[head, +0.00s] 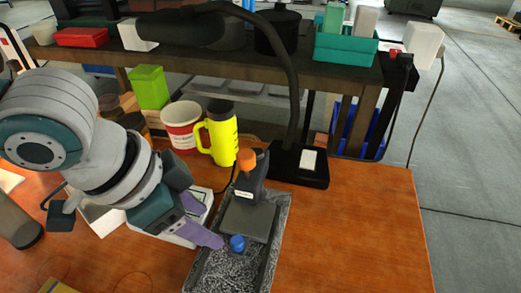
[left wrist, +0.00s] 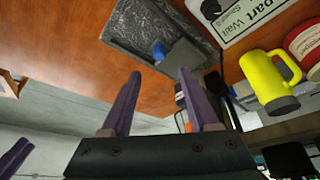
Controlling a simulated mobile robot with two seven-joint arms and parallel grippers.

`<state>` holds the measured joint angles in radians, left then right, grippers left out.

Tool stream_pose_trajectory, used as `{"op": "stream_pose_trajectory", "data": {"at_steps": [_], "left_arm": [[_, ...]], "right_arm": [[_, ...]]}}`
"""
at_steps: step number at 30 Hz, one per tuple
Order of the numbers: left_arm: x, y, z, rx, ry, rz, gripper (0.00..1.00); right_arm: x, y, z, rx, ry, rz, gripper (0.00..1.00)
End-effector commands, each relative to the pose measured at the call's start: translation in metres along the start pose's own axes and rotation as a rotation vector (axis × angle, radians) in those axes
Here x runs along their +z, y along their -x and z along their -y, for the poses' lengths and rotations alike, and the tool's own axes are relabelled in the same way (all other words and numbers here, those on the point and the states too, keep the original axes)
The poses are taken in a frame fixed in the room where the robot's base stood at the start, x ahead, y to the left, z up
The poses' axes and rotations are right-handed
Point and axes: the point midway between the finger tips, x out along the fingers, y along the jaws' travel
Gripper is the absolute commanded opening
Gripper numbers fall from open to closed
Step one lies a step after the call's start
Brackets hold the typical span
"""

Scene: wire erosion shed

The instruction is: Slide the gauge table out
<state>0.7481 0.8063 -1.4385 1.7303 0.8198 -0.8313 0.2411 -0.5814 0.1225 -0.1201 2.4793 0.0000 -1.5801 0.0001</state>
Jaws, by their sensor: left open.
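The gauge table is a flat grey plate (head: 248,220) with a blue knob (head: 237,243) at its front end. It lies in a dark speckled tray-like base (head: 262,262), below a dark post with an orange knob (head: 246,159). The plate (left wrist: 184,65) and blue knob (left wrist: 159,50) also show in the left wrist view. My left gripper (head: 210,224) has purple fingers, open and empty, just left of the plate and knob. In the left wrist view the knob appears beyond the gap between the fingertips (left wrist: 160,74). A purple piece (left wrist: 13,157) at the lower left edge may be a finger of my right gripper.
A white "Part Wait" device (left wrist: 262,15) lies left of the base, beside my gripper. A yellow mug (head: 222,135), a red-and-white tub (head: 182,125) and a black lamp base (head: 292,170) stand behind. The wooden table's right side (head: 365,235) is clear.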

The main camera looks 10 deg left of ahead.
Motion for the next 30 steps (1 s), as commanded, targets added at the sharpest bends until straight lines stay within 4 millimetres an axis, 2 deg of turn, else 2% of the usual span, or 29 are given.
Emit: {"op": "stream_pose_trajectory", "data": {"at_steps": [9, 15, 20, 27, 30], "left_arm": [[0.000, -0.057, -0.001, 0.000, -0.001, 0.000, 0.61], [0.000, -0.085, -0.001, 0.001, -0.002, 0.000, 0.61], [-0.001, -0.093, -0.001, 0.000, -0.002, 0.000, 0.61], [-0.001, -0.094, -0.001, 0.001, -0.002, -0.001, 0.61], [-0.001, -0.093, -0.001, 0.000, -0.002, -0.001, 0.52]], "right_arm": [[0.005, -0.017, 0.001, 0.000, 0.000, -0.003, 0.50], [0.008, -0.027, 0.001, 0.000, 0.000, -0.003, 0.50], [0.008, -0.029, 0.001, 0.000, 0.000, -0.003, 0.50], [0.008, -0.029, 0.001, -0.001, -0.002, -0.004, 0.50], [0.008, -0.029, 0.002, -0.001, -0.002, -0.004, 0.50]]}}
